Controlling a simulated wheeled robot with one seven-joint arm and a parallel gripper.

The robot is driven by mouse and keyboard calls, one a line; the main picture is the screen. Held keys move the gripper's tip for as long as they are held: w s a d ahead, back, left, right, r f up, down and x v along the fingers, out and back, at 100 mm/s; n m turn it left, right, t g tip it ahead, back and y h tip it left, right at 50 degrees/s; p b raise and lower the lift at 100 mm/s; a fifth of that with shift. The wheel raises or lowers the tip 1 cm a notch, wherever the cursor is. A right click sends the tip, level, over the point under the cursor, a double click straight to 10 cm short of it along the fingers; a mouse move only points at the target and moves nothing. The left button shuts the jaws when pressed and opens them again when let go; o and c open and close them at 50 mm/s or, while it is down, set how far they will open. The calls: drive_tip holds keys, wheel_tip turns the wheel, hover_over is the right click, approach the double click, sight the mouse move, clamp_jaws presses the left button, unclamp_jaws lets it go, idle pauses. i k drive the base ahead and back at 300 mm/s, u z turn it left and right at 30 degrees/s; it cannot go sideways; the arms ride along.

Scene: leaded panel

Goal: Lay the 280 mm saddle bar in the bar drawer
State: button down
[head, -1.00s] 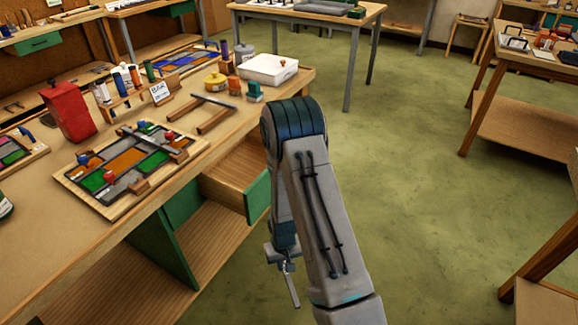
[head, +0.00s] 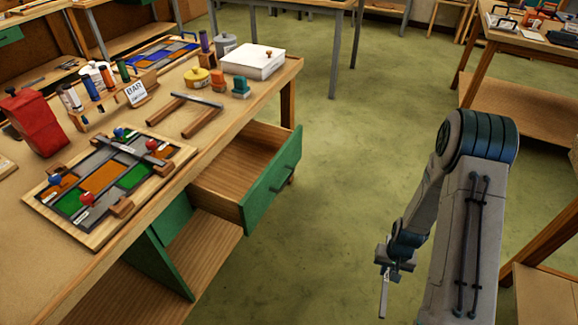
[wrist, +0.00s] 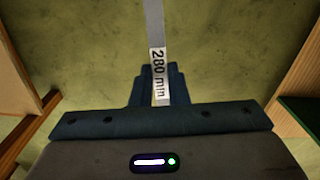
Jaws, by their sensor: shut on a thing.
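My gripper (head: 392,262) is at the right in the head view, over the floor and clear of the drawer. It is shut on the saddle bar (head: 384,298), a thin grey bar hanging down from the jaws. In the wrist view my gripper (wrist: 160,85) holds the bar (wrist: 153,18), whose white label reads "280 mm". The bar drawer (head: 272,180) has a green front with a dark handle and stands pulled out below the bench top. The visible part of its wooden inside looks empty; its back is hidden under the bench.
On the bench (head: 205,140) lie a leaded panel (head: 100,176) with a bar across it and a second bar (head: 197,98) on wooden strips. A white box (head: 252,63) stands behind. Green floor (head: 330,190) is free between drawer and arm. Another bench (head: 515,100) stands right.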

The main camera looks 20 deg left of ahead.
sight(250, 179)
drive_tip(key=z, duration=0.15)
drive_tip(key=i, duration=4.3)
drive_tip(key=u, duration=4.6)
